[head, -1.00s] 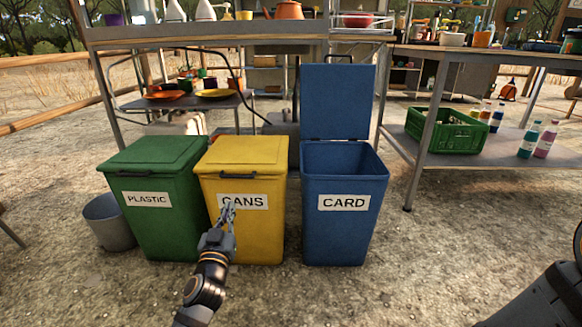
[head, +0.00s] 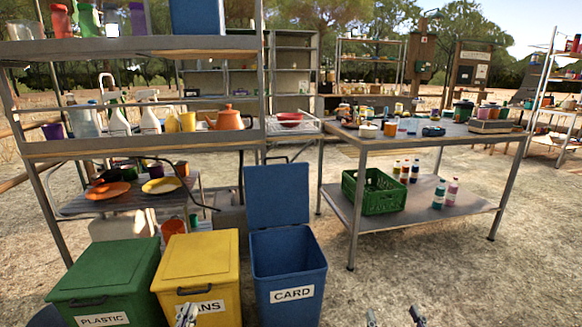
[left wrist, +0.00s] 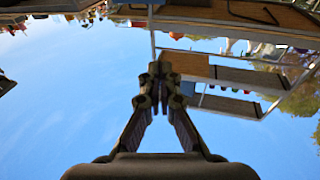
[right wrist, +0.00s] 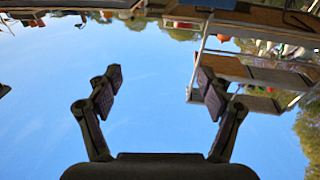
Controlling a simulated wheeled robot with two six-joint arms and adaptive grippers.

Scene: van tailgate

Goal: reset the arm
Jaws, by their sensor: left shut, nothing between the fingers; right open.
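My left gripper (head: 187,315) shows at the bottom edge of the head view, in front of the yellow CANS bin (head: 200,270). In the left wrist view its fingers (left wrist: 158,88) meet with nothing between them. My right gripper (head: 393,318) shows only by its two fingertips at the bottom edge of the head view, right of the blue CARD bin (head: 290,293). In the right wrist view its fingers (right wrist: 160,85) are wide apart and empty. Both wrist views look towards the sky, with the scene upside down. Most of both arms is out of the head view.
The green PLASTIC bin (head: 105,275) and the yellow bin have shut lids; the blue bin's lid (head: 278,195) stands open. A metal shelf (head: 150,148) rises behind them. A table (head: 440,134) with a green crate (head: 375,192) below stands at right. The ground at bottom right is clear.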

